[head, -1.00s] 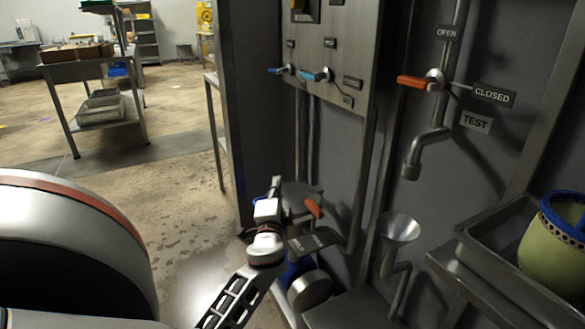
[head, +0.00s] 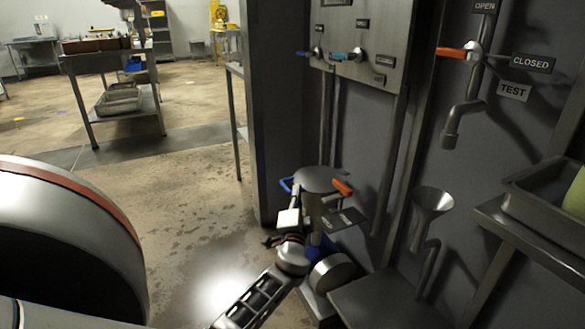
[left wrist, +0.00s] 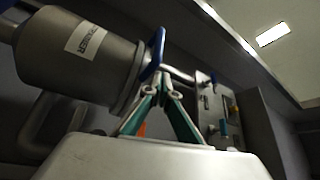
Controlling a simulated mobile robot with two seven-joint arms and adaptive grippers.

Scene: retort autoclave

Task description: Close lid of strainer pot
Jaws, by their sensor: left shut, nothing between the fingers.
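The strainer pot (head: 311,206) stands low by the dark panel in the head view. A flat grey round lid (head: 320,178) shows on its top, with a blue handle (head: 287,184) at left and an orange handle (head: 342,187) at right. I cannot tell whether the lid sits fully flush. In the left wrist view the labelled pot body (left wrist: 55,70) appears tilted, with the blue handle (left wrist: 153,55) by the fingertips. My left gripper (head: 296,191) is shut and empty, close beside the blue-handle side; its fingers (left wrist: 161,88) converge in the wrist view. My right gripper is not in view.
A metal funnel (head: 432,204) and a bent pipe (head: 462,118) are to the right of the pot. A valve panel (head: 360,45) is above. A metal shelf with a tray (head: 535,205) juts in at right. Open floor (head: 190,195) lies to the left.

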